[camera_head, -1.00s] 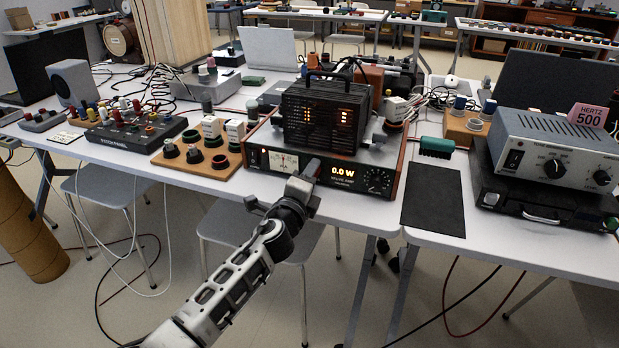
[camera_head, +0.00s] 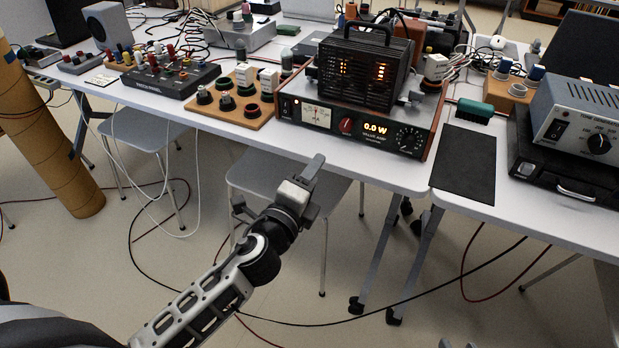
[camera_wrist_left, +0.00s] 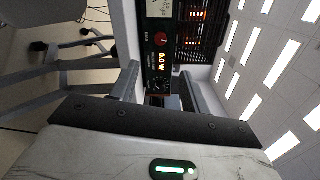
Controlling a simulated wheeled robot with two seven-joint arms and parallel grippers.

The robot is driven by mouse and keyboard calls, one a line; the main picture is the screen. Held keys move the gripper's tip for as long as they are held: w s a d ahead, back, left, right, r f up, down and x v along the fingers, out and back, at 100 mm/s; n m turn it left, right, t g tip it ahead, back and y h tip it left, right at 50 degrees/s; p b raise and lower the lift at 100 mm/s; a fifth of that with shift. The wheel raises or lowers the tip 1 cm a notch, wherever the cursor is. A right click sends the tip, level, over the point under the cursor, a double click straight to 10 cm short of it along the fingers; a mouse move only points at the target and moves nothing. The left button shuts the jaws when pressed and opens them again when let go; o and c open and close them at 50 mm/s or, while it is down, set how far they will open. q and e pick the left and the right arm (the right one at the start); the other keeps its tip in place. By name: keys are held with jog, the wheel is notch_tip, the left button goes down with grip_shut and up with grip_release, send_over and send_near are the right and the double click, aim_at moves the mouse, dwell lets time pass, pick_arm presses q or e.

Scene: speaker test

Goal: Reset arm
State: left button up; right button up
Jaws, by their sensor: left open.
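My left gripper (camera_head: 312,172) hangs in the air in front of the table edge, below the valve amp (camera_head: 330,112), and touches nothing that I can see. In the left wrist view its two fingers (camera_wrist_left: 165,90) stand apart with nothing between them. The amp is a wood-sided unit with a lit meter, a red knob (camera_head: 346,125), a display reading 0.0 W (camera_head: 376,129) and a black dial (camera_head: 408,139). Its front also shows beyond the fingers in the left wrist view (camera_wrist_left: 160,66). My right gripper is not clearly seen.
The white table (camera_head: 230,142) holds a patch panel (camera_head: 170,78), a wooden board with connectors (camera_head: 230,103), a black mat (camera_head: 464,162) and a tone generator (camera_head: 578,118). Stools (camera_head: 265,172) and cables are below. A cardboard tube (camera_head: 50,150) stands left.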

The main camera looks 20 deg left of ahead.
pick_arm(q)
jog(key=shift+s, duration=0.45)
pick_arm(e)
jog(key=shift+r, duration=0.15)
pick_arm(q)
jog(key=s+d+f+n+g+h+p, duration=0.1)
jog(key=s+d+f+n+g+p, duration=0.1)
jog(key=s+n, duration=0.6)
jog(key=s+d+f+n+g+h+p, duration=0.2)
jog(key=s+d+f+n+g+p, duration=0.1)
jog(key=s+n, duration=0.6)
jog(key=shift+f+n+g+p, duration=0.65)
jog(key=shift+n+g+p, duration=0.15)
jog(key=shift+n+g, duration=0.25)
pick_arm(e)
jog(key=shift+d+r+g, duration=0.15)
jog(key=shift+r, duration=0.45)
jog(key=shift+d+r+g, duration=0.15)
jog(key=shift+r, duration=0.4)
pick_arm(q)
jog(key=shift+d, duration=0.1)
pick_arm(e)
jog(key=shift+s, duration=0.1)
